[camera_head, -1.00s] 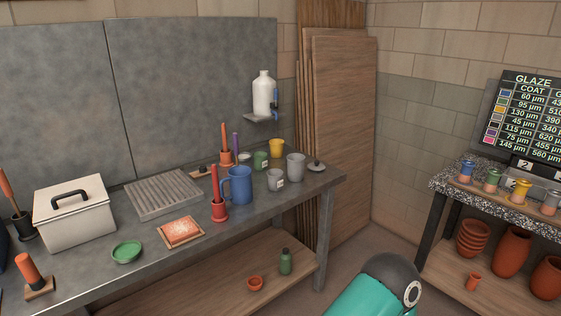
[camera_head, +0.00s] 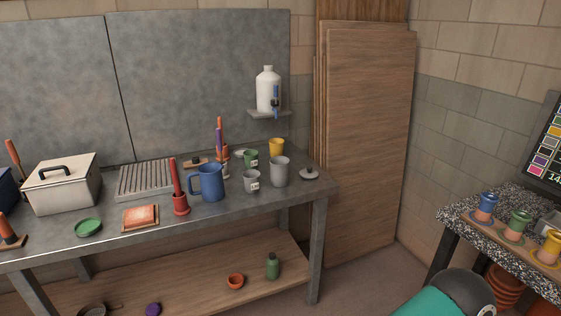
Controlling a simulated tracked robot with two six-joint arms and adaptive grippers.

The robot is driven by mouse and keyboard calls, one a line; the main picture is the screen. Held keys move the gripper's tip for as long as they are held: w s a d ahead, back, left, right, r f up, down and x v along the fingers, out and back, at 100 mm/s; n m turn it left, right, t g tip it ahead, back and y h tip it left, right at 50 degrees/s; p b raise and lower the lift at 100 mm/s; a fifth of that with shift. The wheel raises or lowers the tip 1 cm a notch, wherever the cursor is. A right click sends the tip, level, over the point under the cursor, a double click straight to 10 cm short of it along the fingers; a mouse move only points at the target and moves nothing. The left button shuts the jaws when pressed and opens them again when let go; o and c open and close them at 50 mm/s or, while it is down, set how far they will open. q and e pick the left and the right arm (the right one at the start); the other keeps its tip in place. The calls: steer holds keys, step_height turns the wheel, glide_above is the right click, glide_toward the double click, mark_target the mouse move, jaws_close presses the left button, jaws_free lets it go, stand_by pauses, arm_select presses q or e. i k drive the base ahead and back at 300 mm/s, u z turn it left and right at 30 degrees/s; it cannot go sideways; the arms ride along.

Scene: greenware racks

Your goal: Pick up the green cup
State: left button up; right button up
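The green cup (camera_head: 250,158) is small, with a white label low on its side. It stands upright on the grey workbench (camera_head: 105,231), toward the back right. The grey cup (camera_head: 252,182), also labelled, stands in front of it, and the yellow cup (camera_head: 277,147) is behind it to the right. A taller grey cup (camera_head: 280,172) stands to its right, and the blue mug (camera_head: 209,183) is to its left, nearer the front. Neither gripper is in view. A teal and dark part of my own arm shows at the lower right.
A grey lid (camera_head: 309,174) lies near the bench's right end. A speckled table (camera_head: 480,196) with several two-tone cups stands at right. Floor shows between the tables.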

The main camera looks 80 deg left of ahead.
mark_target(251, 160)
steer(key=z, duration=0.15)
steer(key=i, duration=0.9)
steer(key=u, duration=1)
steer(key=i, duration=0.2)
steer(key=u, duration=2.2)
steer(key=k, duration=0.65)
steer(key=u, duration=0.3)
steer(key=i, duration=1.65)
steer(key=z, duration=0.3)
